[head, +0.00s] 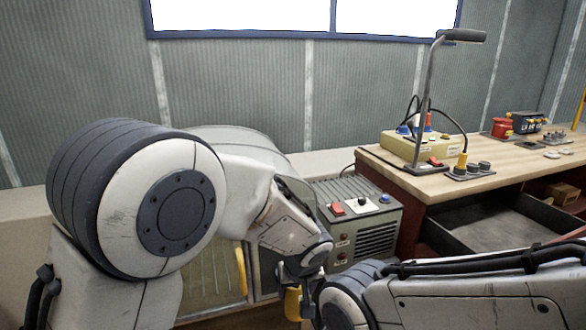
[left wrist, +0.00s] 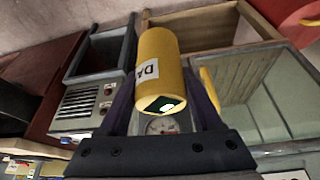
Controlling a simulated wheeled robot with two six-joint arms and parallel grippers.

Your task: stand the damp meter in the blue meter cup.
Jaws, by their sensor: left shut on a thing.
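The damp meter (left wrist: 158,65) is a yellow cylinder with a white label, partly readable as "DA", and a dark end face with a small pale screen. My left gripper (left wrist: 160,85) is shut on it, with dark fingers on both sides. In the head view the yellow meter (head: 292,303) shows only in part below my left wrist, in front of the grey machine and cabinet. I cannot make out the blue meter cup for certain in either view. My right arm enters at the lower right of the head view; its gripper is not seen.
A grey machine (head: 358,222) with coloured buttons stands beside a wooden workbench (head: 455,183). An open drawer (head: 490,232) lies below. A yellow handle (head: 241,268) is on the cabinet.

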